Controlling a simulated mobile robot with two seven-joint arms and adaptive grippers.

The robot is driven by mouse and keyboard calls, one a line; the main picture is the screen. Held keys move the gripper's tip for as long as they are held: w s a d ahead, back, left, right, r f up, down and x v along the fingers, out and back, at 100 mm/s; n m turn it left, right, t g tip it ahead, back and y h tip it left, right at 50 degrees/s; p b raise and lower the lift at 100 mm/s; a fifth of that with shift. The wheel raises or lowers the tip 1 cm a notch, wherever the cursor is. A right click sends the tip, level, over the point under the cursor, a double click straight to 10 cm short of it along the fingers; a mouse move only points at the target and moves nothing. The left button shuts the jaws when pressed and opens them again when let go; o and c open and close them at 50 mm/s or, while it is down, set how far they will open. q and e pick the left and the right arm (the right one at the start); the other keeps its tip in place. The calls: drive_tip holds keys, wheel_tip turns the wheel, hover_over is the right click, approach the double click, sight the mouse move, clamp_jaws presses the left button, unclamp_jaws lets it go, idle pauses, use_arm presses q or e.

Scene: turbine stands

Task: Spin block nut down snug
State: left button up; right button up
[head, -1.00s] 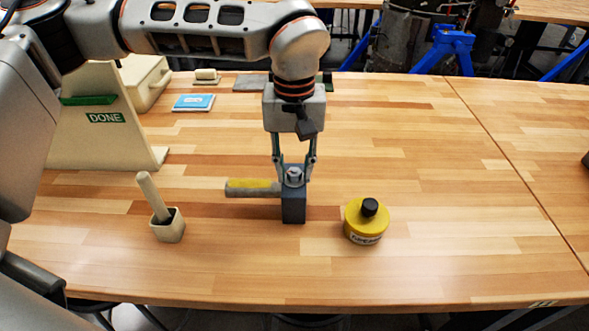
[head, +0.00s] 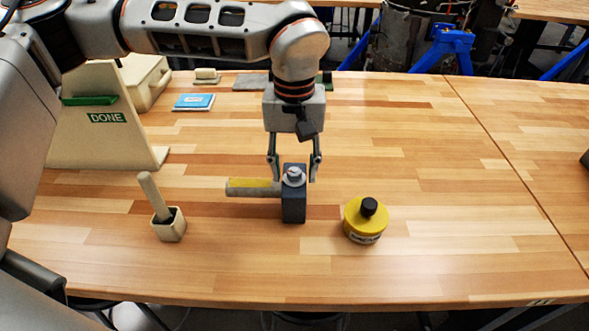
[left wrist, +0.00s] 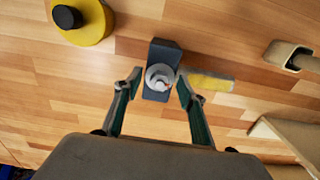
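A dark grey block (head: 293,205) stands on the wooden table with a silver nut (head: 293,175) on its top. A yellow and grey bar (head: 253,187) extends from the block's left side in the head view. My left gripper (head: 294,180) points down over the block, its fingers spread wide on either side of the nut and apart from it. In the left wrist view the nut (left wrist: 159,77) sits between the open fingertips (left wrist: 161,85) with gaps on both sides. How far down the nut sits is not clear. My right gripper is not in view.
A yellow round container (head: 365,222) with a black cap stands right of the block. A small cup (head: 169,228) with a brush-like handle stands at left. A board marked DONE (head: 100,150) and a blue-topped box (head: 193,102) are behind.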

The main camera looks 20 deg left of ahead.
sight(294, 171)
use_arm(q)
drive_tip(key=shift+o, duration=0.8)
drive_tip(key=shift+r+p, duration=2.2)
drive_tip(key=shift+r, duration=0.35)
